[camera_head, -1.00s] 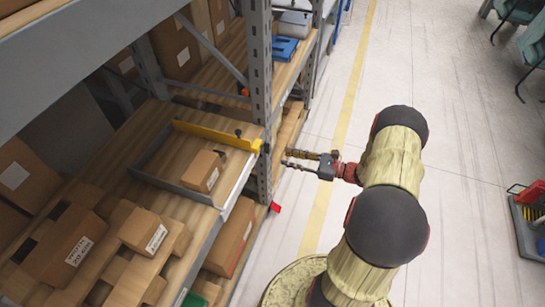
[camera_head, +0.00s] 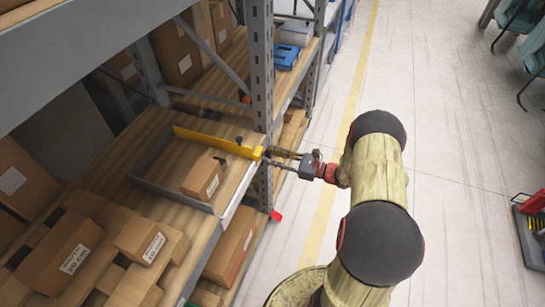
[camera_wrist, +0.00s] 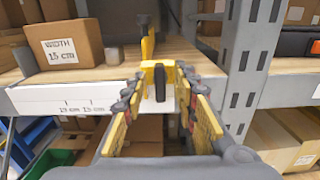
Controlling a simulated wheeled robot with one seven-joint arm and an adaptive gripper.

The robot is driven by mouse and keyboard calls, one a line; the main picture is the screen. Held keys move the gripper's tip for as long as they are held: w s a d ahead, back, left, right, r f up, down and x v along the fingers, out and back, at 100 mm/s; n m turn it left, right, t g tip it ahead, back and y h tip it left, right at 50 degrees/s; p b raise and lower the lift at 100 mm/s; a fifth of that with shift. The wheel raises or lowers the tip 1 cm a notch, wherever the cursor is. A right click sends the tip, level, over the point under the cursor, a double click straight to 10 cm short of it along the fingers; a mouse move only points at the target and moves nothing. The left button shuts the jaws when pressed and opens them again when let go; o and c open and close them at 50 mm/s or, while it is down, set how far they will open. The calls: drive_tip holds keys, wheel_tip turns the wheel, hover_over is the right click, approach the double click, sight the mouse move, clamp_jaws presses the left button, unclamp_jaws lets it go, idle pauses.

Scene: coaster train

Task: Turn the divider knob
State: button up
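The yellow divider (camera_head: 212,142) stands across the wooden shelf deck beside a carton. In the wrist view the divider's yellow front end (camera_wrist: 147,48) faces me at the shelf edge, with a dark upright knob (camera_wrist: 159,86) on it. A second small black knob sits on top of the divider (camera_head: 239,139). My gripper (camera_head: 276,159) is at the divider's front end, just outside the shelf. In the wrist view its two yellow-sided fingers are apart, one on each side of the dark front knob. I cannot tell whether either finger touches it.
A carton marked "WIDTH 15 cm" (camera_wrist: 65,43) stands left of the divider inside a grey tray. A grey rack upright (camera_head: 262,75) rises close behind the gripper.

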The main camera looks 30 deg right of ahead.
drive_tip(key=shift+c, duration=0.8)
clamp_jaws()
drive_tip(key=shift+n, duration=0.3)
drive_tip(key=n+b, duration=0.4)
drive_tip(key=n, duration=0.3)
drive_tip(key=n+b, duration=0.4)
drive_tip(key=n, duration=0.3)
drive_tip(key=n+b, duration=0.4)
drive_tip(key=n, duration=0.3)
drive_tip(key=shift+s+a+f, duration=0.15)
drive_tip(key=shift+f, duration=0.2)
drive_tip(key=shift+o, duration=0.8)
unclamp_jaws()
